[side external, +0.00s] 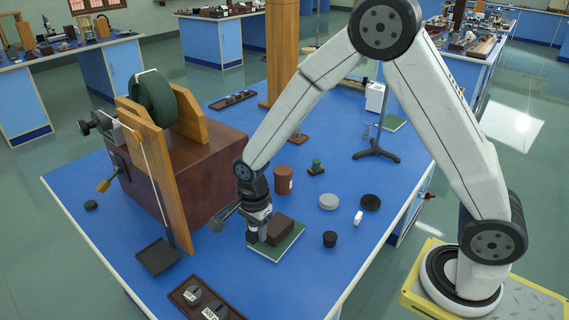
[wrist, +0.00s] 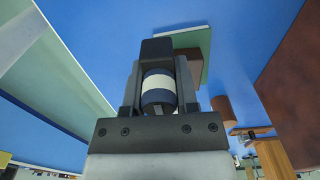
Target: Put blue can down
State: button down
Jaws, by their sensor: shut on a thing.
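The blue can (wrist: 158,92), dark blue with a white band, sits between the two fingers of my gripper (wrist: 159,88) in the wrist view. The fingers are shut on its sides. In the side view my gripper (side external: 257,226) points down just beside a brown block (side external: 280,229) on a green board (side external: 287,245). The can is small and mostly hidden there, so I cannot tell whether its base touches anything. The board also shows in the wrist view (wrist: 196,42), just beyond the gripper.
A large brown box (side external: 190,180) with a green wheel stands left on the blue bench (side external: 320,262). A brown cylinder (side external: 283,180), grey disc (side external: 328,202), black disc (side external: 370,202) and small black cup (side external: 330,239) stand to the right. A weight tray (side external: 205,300) lies at the front.

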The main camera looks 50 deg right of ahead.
jog(key=shift+d, duration=0.15)
jog(key=d+m, duration=0.1)
jog(key=d, duration=0.2)
jog(key=d+m, duration=0.2)
jog(key=d, duration=0.2)
jog(key=w+d+m, duration=0.1)
jog(key=d, duration=0.2)
jog(key=shift+d+m, duration=0.3)
jog(key=shift+d, duration=0.05)
jog(key=s+d+m, duration=0.4)
jog(key=d, duration=0.5)
jog(key=s+d+m, duration=0.5)
jog(key=d, duration=0.5)
jog(key=s+d+m, duration=0.4)
jog(key=s+d, duration=0.1)
jog(key=d, duration=0.5)
jog(key=shift+s+d+r+m, duration=0.15)
jog(key=shift+d+m, duration=0.05)
jog(key=shift+m, duration=0.1)
jog(key=w+d+f, duration=0.2)
jog(key=w, duration=0.1)
jog(key=w+d+f, duration=0.6)
jog(key=shift+w+f, duration=0.2)
jog(key=shift+w, duration=0.05)
jog(key=shift+w+d+f, duration=0.35)
jog(key=shift+w+f, duration=0.05)
jog(key=shift+f, duration=0.05)
